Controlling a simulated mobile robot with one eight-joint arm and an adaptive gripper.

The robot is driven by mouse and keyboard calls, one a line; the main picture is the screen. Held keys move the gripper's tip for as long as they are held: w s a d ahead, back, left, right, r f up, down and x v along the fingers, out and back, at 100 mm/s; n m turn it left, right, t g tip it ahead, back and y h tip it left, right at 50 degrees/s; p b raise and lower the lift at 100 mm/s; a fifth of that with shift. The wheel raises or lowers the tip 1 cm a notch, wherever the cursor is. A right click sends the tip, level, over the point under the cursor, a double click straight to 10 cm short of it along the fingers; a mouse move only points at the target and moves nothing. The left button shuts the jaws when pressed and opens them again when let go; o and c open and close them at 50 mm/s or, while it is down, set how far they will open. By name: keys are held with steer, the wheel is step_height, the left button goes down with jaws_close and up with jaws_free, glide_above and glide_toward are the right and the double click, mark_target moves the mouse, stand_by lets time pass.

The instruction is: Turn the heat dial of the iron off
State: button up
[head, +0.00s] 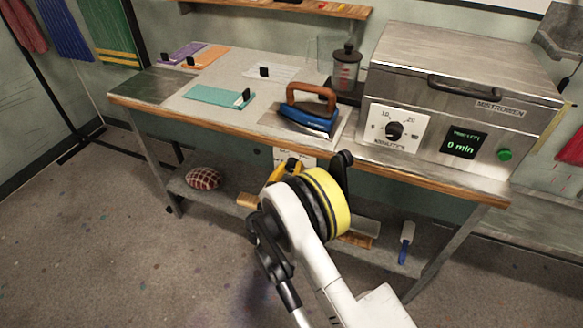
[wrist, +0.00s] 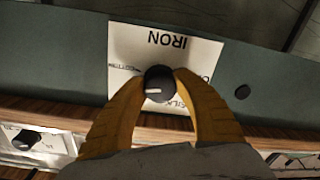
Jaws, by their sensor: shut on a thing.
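The iron's heat dial (wrist: 159,84) is a small dark knob with a light pointer line. It sits on a white plate (wrist: 135,45) marked IRON, which appears upside down in the wrist view. My gripper (wrist: 160,80) has its two yellow fingers closed around the dial, one on each side. The pointer lies roughly sideways, toward the left in the wrist view. Part of the plate's lettering is hidden by the fingers. In the head view the plate (head: 296,157) shows on the table's front below the iron, and my arm hides the dial. The blue iron (head: 308,118) with a brown handle rests on the table.
A steel oven-like box (head: 465,95) with its own dial (head: 394,130) and a display reading 0 min stands right of the iron. Colored cloths (head: 215,95) lie on the table (head: 150,82). A lower shelf holds a patterned cushion (head: 203,178) and a blue-handled tool (head: 407,238).

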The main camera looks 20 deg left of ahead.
steer(key=n, duration=0.4)
steer(key=shift+n, duration=0.3)
steer(key=n, duration=0.4)
steer(key=shift+r, duration=0.1)
steer(key=n, duration=0.4)
steer(key=shift+w+n+h, duration=0.1)
steer(key=shift+n+h, duration=0.2)
steer(key=shift+n, duration=0.1)
steer(key=n, duration=0.8)
steer(key=shift+n, duration=0.4)
steer(key=n, duration=0.4)
steer(key=shift+r+n, duration=0.1)
steer(key=shift+n, duration=0.2)
steer(key=n, duration=0.9)
steer(key=shift+a, duration=0.1)
